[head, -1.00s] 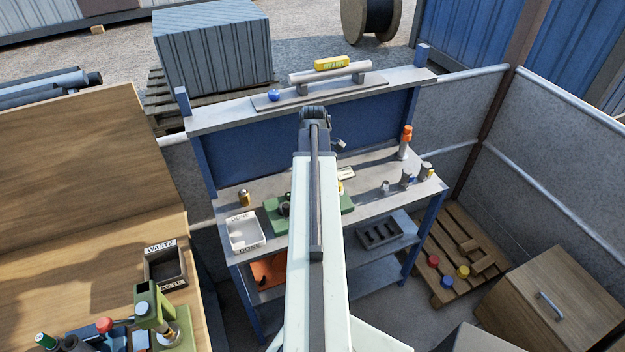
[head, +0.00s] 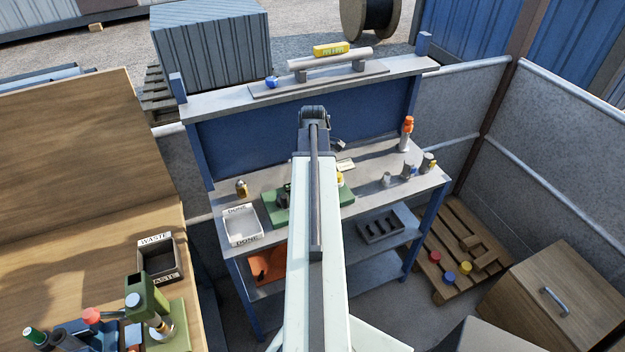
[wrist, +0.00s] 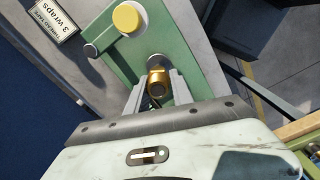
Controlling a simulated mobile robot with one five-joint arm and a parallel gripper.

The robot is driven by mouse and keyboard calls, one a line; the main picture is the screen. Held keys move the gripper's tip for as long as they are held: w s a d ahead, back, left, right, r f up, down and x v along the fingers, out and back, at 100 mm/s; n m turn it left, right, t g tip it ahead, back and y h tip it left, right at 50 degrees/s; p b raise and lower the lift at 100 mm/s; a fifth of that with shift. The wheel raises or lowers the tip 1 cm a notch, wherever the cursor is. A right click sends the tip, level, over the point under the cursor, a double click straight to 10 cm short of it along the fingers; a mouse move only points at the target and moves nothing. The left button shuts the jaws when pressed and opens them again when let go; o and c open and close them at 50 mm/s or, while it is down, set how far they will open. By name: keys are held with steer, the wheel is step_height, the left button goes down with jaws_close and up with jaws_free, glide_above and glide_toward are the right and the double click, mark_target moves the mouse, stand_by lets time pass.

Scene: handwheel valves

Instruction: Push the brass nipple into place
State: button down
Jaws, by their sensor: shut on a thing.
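In the wrist view my gripper (wrist: 157,93) is shut on the brass nipple (wrist: 157,78), which sits between the two grey fingers. The nipple's far end meets or overlaps a grey round fitting (wrist: 156,60) on the green fixture plate (wrist: 185,45); I cannot tell whether it is inside it or how deep. In the head view the green fixture (head: 275,208) shows on the bench, partly behind my arm. My fingertips and the held nipple are hidden there.
The bench (head: 375,180) carries a white DONE tray (head: 241,226), a brass-coloured part (head: 241,188) and an orange-topped bottle (head: 406,135). A raised shelf (head: 215,105) runs along the back. A label card (wrist: 56,20) lies beside the fixture. The wooden table with a WASTE box (head: 160,259) is at left.

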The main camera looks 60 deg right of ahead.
steer(key=shift+f+b, duration=1.65)
steer(key=c, duration=1)
jaws_free()
steer(key=shift+c, duration=0.2)
steer(key=shift+r, duration=0.15)
step_height(320, 180, up, 8)
steer(key=p, duration=0.8)
steer(key=shift+f, duration=0.2)
